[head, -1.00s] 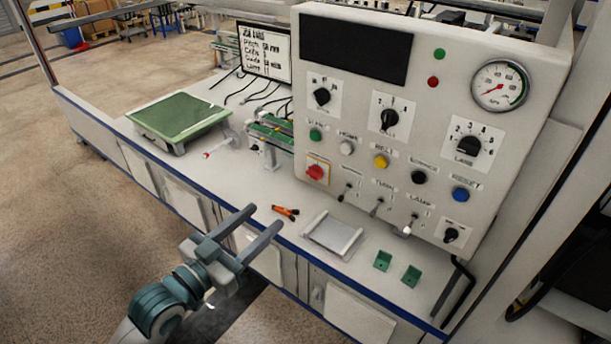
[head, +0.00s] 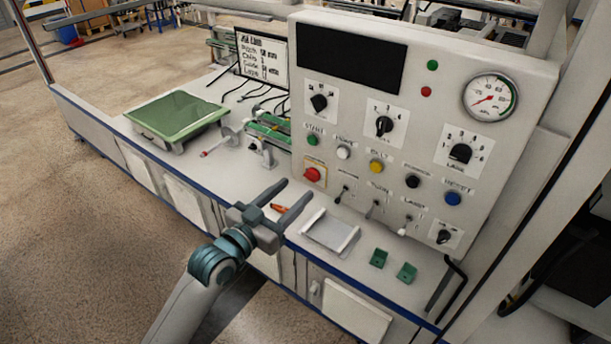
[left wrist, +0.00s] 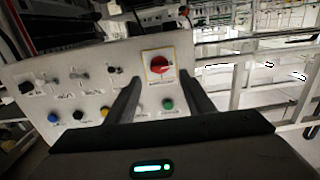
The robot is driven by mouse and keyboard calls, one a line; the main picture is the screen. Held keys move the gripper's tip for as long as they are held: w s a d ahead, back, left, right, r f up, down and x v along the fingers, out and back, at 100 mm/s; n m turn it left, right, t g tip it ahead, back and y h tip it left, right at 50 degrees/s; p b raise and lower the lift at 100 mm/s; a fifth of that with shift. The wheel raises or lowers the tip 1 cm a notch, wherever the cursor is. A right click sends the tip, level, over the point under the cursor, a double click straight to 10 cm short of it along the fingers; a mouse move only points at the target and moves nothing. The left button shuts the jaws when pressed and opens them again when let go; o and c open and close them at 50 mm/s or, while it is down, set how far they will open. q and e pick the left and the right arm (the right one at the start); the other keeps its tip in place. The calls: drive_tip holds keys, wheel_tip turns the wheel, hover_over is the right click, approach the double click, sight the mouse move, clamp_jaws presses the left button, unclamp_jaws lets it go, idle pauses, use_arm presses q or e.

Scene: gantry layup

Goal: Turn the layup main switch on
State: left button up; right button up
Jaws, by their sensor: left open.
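The main switch is most likely the red rotary knob (head: 313,174) on a yellow-edged plate at the lower left of the grey control panel (head: 440,100). The knob also shows in the left wrist view (left wrist: 159,64), just beyond and between the two fingertips. My left gripper (head: 298,189) is open and empty, in front of the knob and apart from it, over the bench front. Its fingers point towards the panel, also in the left wrist view (left wrist: 160,78). The label by the knob is too small to read. My right gripper is not in view.
Above the knob is a green button (head: 312,140); to its right are toggle switches (head: 343,193). An orange-handled tool (head: 281,208), a grey tray (head: 330,232) and green brackets (head: 379,258) lie on the bench below. A green tray (head: 178,118) stands at the left.

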sight(309, 178)
use_arm(q)
drive_tip(key=shift+p+x, duration=0.65)
drive_tip(key=shift+x, duration=2.3)
drive_tip(key=shift+c, duration=0.5)
drive_tip(key=c, duration=0.9)
